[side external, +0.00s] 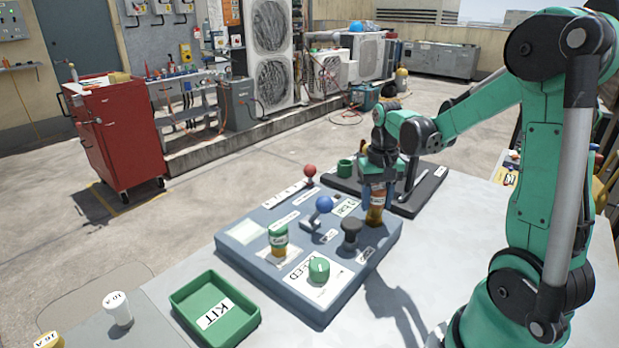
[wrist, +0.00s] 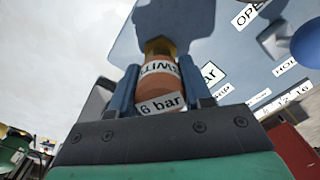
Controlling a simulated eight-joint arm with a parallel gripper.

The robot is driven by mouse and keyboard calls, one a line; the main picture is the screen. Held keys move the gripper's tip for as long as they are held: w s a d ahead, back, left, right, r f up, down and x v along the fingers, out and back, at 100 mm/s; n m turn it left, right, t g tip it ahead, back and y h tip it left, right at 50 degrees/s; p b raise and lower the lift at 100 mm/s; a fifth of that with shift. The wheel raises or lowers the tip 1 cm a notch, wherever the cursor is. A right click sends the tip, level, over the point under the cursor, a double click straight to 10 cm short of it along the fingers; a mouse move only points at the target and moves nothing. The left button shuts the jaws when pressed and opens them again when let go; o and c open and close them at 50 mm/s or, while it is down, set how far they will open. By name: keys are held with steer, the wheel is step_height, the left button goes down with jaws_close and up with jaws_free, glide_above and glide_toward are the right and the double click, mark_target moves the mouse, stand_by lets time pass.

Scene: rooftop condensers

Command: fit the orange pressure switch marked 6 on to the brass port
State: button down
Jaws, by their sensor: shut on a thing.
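The orange pressure switch (side external: 377,207) is upright between the fingers of my gripper (side external: 376,192), over the right back edge of the blue-grey panel (side external: 345,285). In the wrist view, my gripper (wrist: 162,85) is shut on the switch (wrist: 160,92), whose label reads "6 bar". A brass hex part (wrist: 158,46) shows at the switch's far end, close to the panel face. I cannot tell whether this brass is the port or the switch's own fitting, nor whether the switch is seated.
A green KIT tray (side external: 180,307) stands in front. A dark mat (side external: 428,178) lies behind.

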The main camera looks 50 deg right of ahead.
steer(key=shift+f, duration=0.35)
steer(key=shift+c, duration=1.5)
jaws_free()
steer(key=shift+r, duration=2.8)
steer(key=shift+a, duration=0.1)
steer(key=a+n+t, duration=0.1)
steer(key=a, duration=0.1)
steer(key=w+a+r+n+t, duration=0.1)
steer(key=a, duration=0.2)
steer(key=a+n+t+h, duration=0.1)
steer(key=a+n, duration=0.1)
steer(key=a, duration=0.1)
steer(key=shift+w+a+r, duration=0.15)
steer(key=shift+r, duration=0.15)
steer(key=a+n+t, duration=0.1)
steer(key=a, duration=0.2)
steer(key=a+n+t, duration=0.1)
steer(key=a+n, duration=0.1)
steer(key=a, duration=0.1)
steer(key=a+n+t+y, duration=0.1)
steer(key=a+t, duration=0.1)
steer(key=a, duration=0.1)
steer(key=shift+s+n, duration=0.3)
steer(key=shift+s, duration=0.1)
